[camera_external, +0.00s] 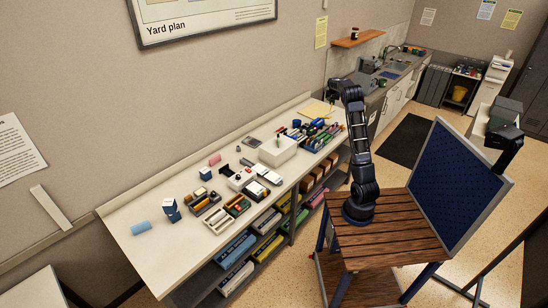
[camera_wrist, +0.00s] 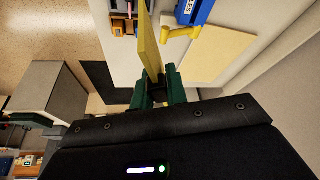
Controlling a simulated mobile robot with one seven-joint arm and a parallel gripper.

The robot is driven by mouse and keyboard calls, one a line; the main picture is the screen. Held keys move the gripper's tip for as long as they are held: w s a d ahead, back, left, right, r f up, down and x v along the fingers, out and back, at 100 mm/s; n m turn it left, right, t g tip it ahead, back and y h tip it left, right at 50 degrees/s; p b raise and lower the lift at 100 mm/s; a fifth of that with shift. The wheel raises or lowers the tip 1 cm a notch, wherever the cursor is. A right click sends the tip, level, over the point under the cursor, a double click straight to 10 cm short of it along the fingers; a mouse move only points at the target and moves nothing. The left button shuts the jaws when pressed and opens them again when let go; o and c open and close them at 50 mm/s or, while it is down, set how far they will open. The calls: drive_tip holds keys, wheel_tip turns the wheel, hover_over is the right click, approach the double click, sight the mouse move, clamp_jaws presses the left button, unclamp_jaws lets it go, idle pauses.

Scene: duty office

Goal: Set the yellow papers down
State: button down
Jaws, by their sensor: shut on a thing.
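My gripper (camera_wrist: 157,92) shows in the wrist view with its green fingers shut on the yellow papers (camera_wrist: 150,45). The papers appear as a thin yellow slab seen nearly edge-on, sticking out beyond the fingertips. The pale counter (camera_wrist: 122,62) lies behind them; I cannot tell whether they touch it. In the external view my arm reaches over the far end of the long counter (camera_external: 135,262), and the fingers there are too small or hidden to make out. A yellow sheet shape (camera_external: 318,109) shows near that end.
In the wrist view a flat pale-yellow sheet (camera_wrist: 222,55) lies beside a blue box (camera_wrist: 195,10) and a yellow object (camera_wrist: 182,33). Bins of coloured items (camera_external: 318,135) and a white box (camera_external: 278,151) crowd the counter. Its near end has bare room.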

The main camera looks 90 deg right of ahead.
drive_tip(key=shift+s+a+f+m+g+y, duration=0.2)
drive_tip(key=shift+f+m, duration=0.5)
drive_tip(key=shift+f, duration=2.7)
drive_tip(key=shift+w+d+f+m+g+y, duration=0.2)
drive_tip(key=shift+f+m, duration=0.5)
drive_tip(key=shift+f, duration=2.75)
drive_tip(key=shift+s+a+f+m+g, duration=0.25)
drive_tip(key=shift+f+m, duration=0.45)
drive_tip(key=shift+f, duration=2.7)
drive_tip(key=shift+w+d+f, duration=0.1)
drive_tip(key=shift+d+f, duration=0.05)
drive_tip(key=shift+f, duration=0.4)
drive_tip(key=c, duration=1.3)
unclamp_jaws()
drive_tip(key=v, duration=1)
drive_tip(key=shift+w+r, duration=0.2)
drive_tip(key=shift+r, duration=0.15)
